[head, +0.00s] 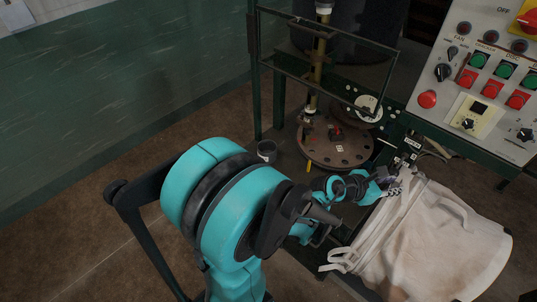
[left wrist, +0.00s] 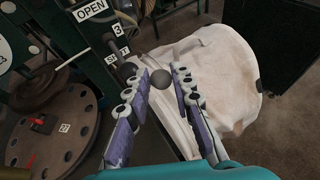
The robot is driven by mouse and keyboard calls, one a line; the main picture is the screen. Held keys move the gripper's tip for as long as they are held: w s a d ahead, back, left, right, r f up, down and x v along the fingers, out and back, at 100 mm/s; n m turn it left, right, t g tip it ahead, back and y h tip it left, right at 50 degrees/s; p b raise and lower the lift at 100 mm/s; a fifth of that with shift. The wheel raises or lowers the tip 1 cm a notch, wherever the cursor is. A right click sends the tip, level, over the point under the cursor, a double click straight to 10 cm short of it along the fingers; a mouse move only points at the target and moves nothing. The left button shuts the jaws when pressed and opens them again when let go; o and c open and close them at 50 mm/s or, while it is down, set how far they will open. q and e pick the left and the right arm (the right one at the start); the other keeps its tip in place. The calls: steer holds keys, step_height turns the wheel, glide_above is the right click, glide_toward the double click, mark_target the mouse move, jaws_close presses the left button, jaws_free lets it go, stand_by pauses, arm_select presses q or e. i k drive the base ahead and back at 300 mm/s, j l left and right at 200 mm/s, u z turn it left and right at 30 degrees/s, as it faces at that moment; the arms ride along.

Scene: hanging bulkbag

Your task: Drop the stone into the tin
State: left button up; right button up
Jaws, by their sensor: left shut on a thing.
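The stone is a small round dark grey lump (left wrist: 160,78) in the left wrist view. My left gripper (left wrist: 161,84) is shut on it, with the stone between the fingertips. In the head view my left gripper (head: 392,186) is at the upper left edge of the white bulk bag; the stone is too small to make out there. The tin, a small grey open pot (head: 267,150), stands on the dark bench left of the round plate, well to the left of the gripper. My right gripper is in neither view.
A white fabric bulk bag (head: 430,245) lies below and right of the gripper. A round brown plate with holes (head: 338,150) sits between tin and gripper, beside a dark green frame (head: 255,70). A control panel (head: 480,90) rises at upper right.

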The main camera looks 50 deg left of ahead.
mark_target(263, 158)
steer(key=u, duration=1.8)
steer(key=l+z, duration=0.35)
steer(key=k+l+z, duration=0.1)
steer(key=l+z, duration=0.25)
